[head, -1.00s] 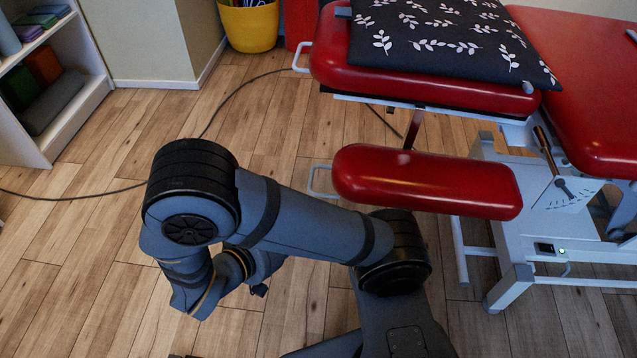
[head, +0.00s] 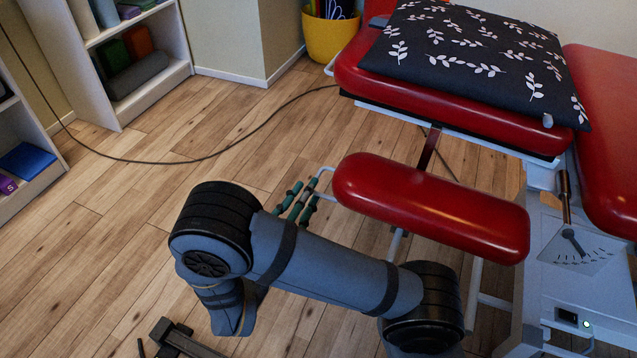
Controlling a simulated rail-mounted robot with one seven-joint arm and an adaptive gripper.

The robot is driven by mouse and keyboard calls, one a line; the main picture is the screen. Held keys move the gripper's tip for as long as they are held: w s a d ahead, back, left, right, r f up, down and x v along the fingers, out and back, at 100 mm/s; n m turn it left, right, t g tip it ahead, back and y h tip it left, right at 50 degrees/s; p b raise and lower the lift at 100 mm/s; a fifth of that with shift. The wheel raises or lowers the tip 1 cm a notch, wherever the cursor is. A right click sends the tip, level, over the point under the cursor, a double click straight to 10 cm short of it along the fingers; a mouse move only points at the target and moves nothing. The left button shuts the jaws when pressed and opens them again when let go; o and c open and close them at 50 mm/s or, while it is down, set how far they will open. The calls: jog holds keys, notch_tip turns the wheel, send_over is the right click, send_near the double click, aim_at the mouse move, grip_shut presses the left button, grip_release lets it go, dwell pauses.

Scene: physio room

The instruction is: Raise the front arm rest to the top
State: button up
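The front arm rest (head: 430,208) is a long red pad in the head view. It hangs below the head section of the red treatment table (head: 446,102). A white looped handle (head: 321,176) sticks out from its left end. My gripper (head: 300,198) shows only as dark green, finger-like parts above my forearm. They are right at the left side of the handle. My forearm hides the rest of the gripper, and I cannot tell whether the fingers are closed on the handle.
A dark leaf-patterned cushion (head: 470,52) lies on the table above. A lever with a dial plate (head: 578,254) is on the white frame at right. A yellow bucket (head: 331,37), shelves (head: 150,90) and a floor cable (head: 215,155) are behind.

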jog(key=shift+b+x, duration=0.4)
jog(key=shift+x, duration=2)
grip_shut()
